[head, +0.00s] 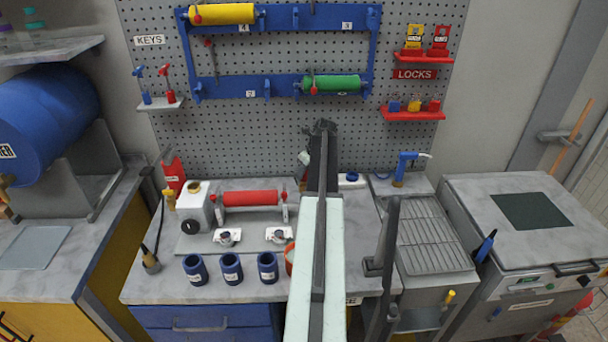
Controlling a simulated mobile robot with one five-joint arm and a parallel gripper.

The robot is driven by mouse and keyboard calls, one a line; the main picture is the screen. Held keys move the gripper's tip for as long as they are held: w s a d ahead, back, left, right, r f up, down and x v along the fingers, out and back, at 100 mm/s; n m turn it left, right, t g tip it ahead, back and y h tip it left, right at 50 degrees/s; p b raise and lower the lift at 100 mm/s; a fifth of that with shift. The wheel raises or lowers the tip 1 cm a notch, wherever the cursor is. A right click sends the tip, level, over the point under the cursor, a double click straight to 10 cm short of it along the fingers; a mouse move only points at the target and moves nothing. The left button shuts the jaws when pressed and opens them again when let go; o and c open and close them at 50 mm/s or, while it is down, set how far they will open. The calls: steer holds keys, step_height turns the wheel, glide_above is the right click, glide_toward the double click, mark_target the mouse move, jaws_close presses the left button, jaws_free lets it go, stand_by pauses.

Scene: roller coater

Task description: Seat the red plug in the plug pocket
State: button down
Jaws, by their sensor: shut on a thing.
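My gripper (322,127) is at the far end of my outstretched arm, in front of the perforated back panel. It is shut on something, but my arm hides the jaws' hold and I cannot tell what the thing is. I cannot make out the red plug for sure. I cannot make out the plug pocket for sure either. My arm covers the middle of the bench and could hide either one.
A machine with a red roller (250,198) stands on the bench, left of my arm. Several blue cups (231,268) stand in front of it. A blue rack (280,87) with yellow and green rollers hangs above. A wire grid (430,235) lies to the right.

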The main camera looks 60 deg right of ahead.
steer(key=shift+f, duration=0.2)
steer(key=c, duration=1)
jaws_free()
steer(key=shift+r, duration=0.1)
steer(key=shift+r, duration=0.3)
steer(key=p+v, duration=1.1)
steer(key=shift+s+a+r, duration=0.1)
steer(key=shift+s+r, duration=0.1)
steer(key=shift+r, duration=0.1)
